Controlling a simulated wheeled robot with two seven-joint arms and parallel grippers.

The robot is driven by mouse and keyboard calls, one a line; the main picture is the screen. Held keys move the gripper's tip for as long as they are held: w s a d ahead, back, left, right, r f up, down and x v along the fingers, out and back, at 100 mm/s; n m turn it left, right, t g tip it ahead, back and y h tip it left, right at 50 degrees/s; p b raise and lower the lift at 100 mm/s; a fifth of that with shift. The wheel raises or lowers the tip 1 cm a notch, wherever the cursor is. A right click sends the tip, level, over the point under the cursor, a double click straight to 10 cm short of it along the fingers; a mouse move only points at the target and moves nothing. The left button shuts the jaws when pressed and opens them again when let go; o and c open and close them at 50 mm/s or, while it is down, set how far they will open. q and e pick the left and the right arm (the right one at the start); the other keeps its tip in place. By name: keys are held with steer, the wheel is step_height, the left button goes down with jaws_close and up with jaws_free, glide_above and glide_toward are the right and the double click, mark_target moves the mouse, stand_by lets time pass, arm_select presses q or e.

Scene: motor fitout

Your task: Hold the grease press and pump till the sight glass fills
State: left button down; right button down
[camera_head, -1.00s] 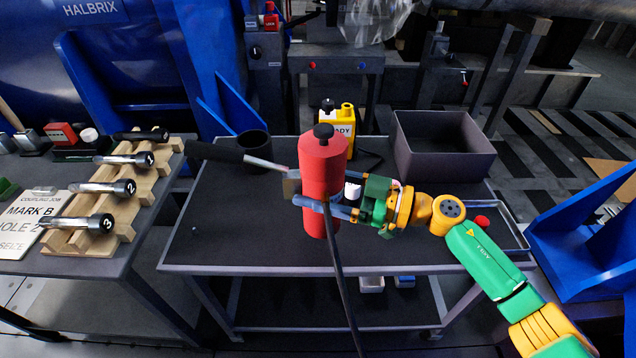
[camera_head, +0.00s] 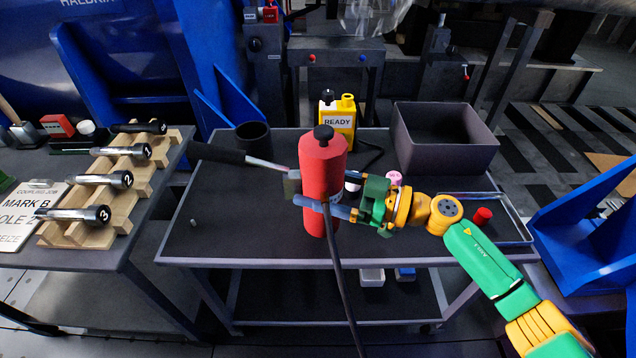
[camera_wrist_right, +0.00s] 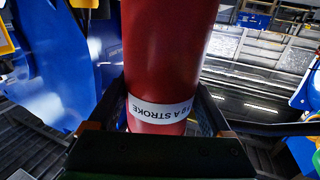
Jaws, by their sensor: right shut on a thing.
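The grease press is a red upright cylinder (camera_head: 322,180) with a black knob on top, a long lever with a black grip (camera_head: 216,152) reaching out to the left, and a dark hose (camera_head: 343,285) hanging down its front. My right gripper (camera_head: 325,203) is shut around the red body at mid-height, coming in from the right. In the right wrist view the red body (camera_wrist_right: 168,60) stands between the fingers, with a white label band ending in "A STROKE". I cannot make out a sight glass. My left gripper is not in view.
The press is over a dark cart top (camera_head: 250,220). Behind it are a yellow "READY" unit (camera_head: 338,118), a black cup (camera_head: 253,141) and a grey bin (camera_head: 445,150). At left, a wooden rack (camera_head: 112,190) holds numbered tools. The cart's front left is mostly clear.

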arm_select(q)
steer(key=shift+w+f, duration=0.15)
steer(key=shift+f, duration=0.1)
arm_select(e)
steer(key=shift+f, duration=0.3)
steer(key=shift+f+b, duration=0.2)
steer(key=shift+b, duration=0.15)
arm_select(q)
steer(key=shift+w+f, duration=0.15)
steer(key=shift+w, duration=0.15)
arm_select(e)
steer(key=shift+f, duration=0.2)
arm_select(q)
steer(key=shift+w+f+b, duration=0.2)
steer(key=shift+b, duration=0.2)
arm_select(e)
steer(key=shift+f, duration=0.5)
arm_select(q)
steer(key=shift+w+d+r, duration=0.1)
arm_select(e)
steer(key=shift+c, duration=0.2)
jaws_free()
steer(key=shift+f, duration=0.1)
steer(key=shift+o, duration=0.2)
steer(key=shift+s, duration=0.1)
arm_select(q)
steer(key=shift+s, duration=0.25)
